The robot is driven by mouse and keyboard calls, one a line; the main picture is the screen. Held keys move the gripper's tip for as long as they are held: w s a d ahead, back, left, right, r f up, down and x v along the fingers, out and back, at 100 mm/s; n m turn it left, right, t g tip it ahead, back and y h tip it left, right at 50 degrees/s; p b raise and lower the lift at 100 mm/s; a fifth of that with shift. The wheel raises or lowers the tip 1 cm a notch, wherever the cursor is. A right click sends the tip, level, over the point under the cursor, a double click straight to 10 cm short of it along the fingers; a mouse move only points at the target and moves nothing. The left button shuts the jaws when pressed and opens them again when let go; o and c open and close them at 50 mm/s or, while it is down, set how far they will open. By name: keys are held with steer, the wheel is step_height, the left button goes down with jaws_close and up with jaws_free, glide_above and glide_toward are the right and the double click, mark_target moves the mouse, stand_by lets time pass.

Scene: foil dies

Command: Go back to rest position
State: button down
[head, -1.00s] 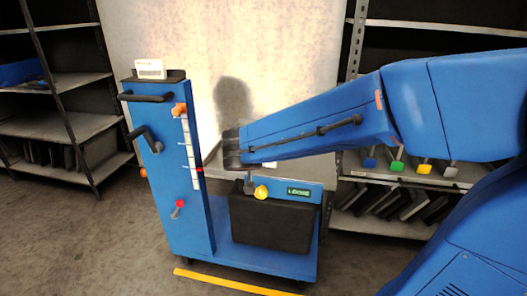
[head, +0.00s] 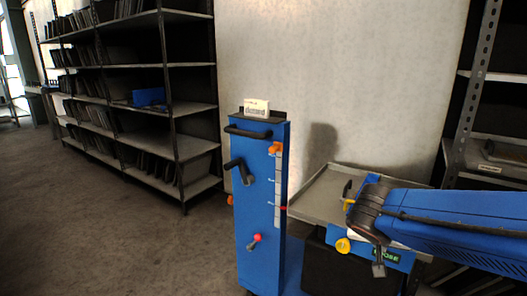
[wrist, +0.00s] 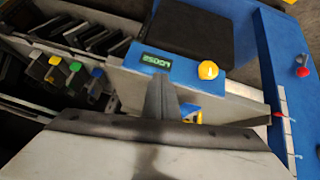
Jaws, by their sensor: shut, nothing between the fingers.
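My gripper (head: 378,267) hangs at the end of my blue arm, at the right of the head view. It is shut and empty. It points down in front of the blue cart (head: 262,205), close to the green display (head: 388,256). In the wrist view the shut fingers (wrist: 164,96) show as a dark grey shape between the display (wrist: 158,61), which reads LOOSE, and the yellow knob (wrist: 208,70). The knob also shows left of my gripper in the head view (head: 343,246). I cannot tell whether the fingers touch anything.
The cart's post carries a black crank (head: 238,170), an orange pointer and a red-knobbed lever (head: 255,241). A grey tray (head: 322,200) lies behind my wrist. Dark shelving (head: 150,95) stands at left. Several coloured handles (wrist: 68,76) show in the wrist view. Floor at left is clear.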

steer(key=s+a+f+n+g+y, duration=0.1)
steer(key=s+n+y, duration=0.4)
steer(key=s, duration=1)
steer(key=shift+s+a+n, duration=0.3)
steer(key=shift+a, duration=0.4)
steer(key=shift+d, duration=0.15)
stand_by(1.5)
